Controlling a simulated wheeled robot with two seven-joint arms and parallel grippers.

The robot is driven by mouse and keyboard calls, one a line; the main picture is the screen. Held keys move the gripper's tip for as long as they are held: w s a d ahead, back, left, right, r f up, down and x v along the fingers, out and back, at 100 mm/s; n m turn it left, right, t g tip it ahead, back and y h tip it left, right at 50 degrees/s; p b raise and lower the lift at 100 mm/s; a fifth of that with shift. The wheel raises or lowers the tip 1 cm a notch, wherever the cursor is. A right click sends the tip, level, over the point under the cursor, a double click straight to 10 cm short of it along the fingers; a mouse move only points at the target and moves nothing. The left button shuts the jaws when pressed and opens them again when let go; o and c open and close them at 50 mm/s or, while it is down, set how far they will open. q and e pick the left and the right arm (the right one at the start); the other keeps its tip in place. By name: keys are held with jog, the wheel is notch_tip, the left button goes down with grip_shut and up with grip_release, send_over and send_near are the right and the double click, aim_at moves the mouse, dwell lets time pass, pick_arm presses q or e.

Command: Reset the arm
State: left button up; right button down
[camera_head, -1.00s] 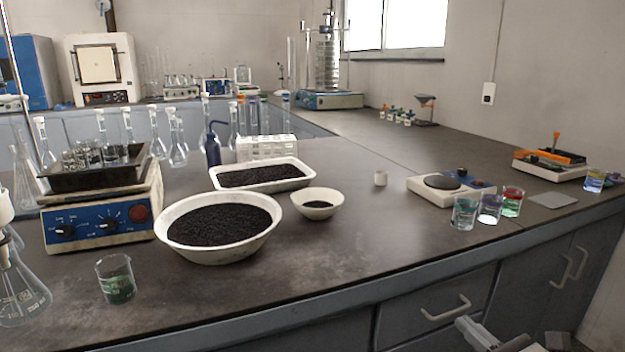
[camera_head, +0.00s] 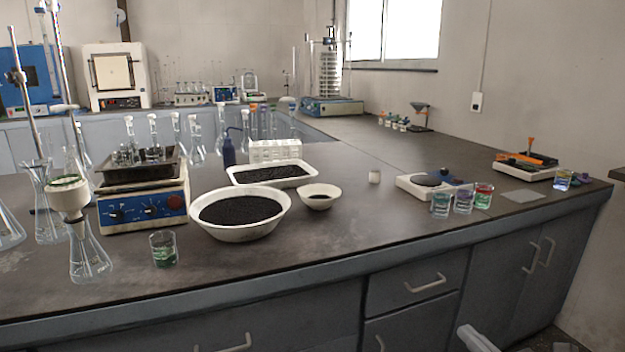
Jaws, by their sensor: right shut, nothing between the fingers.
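My right gripper (camera_head: 476,338) shows only in part, as a pale grey piece at the bottom edge of the head view. It is low in front of the cabinet drawers, below the bench top, and is shut and empty. It touches nothing that I can see. My left gripper is not in view.
The dark bench top (camera_head: 340,228) holds a bowl of black grains (camera_head: 240,232), a white tray (camera_head: 268,184), a hot plate (camera_head: 145,207), a scale (camera_head: 412,190) and glassware. The sieve shaker (camera_head: 331,107) stands at the back.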

pick_arm(q)
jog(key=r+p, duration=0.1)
jog(key=p, duration=0.1)
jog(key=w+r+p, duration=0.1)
jog(key=p, duration=0.1)
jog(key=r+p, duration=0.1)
jog(key=p, duration=0.2)
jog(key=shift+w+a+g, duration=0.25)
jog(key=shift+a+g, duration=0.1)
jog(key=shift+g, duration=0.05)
pick_arm(e)
jog(key=s+a+f+n+g+h, duration=0.1)
jog(key=s+a+n, duration=0.3)
jog(key=n, duration=0.8)
jog(key=s+a+f+n+g+h, duration=0.1)
jog(key=s+a+f+n+g, duration=0.2)
jog(key=s+n, duration=0.4)
jog(key=s+a+f+n+g, duration=0.2)
jog(key=s+a+n, duration=0.4)
jog(key=n, duration=1)
jog(key=shift+f+n+g+h, duration=0.3)
jog(key=shift+f+n+h, duration=0.1)
jog(key=shift+f, duration=0.2)
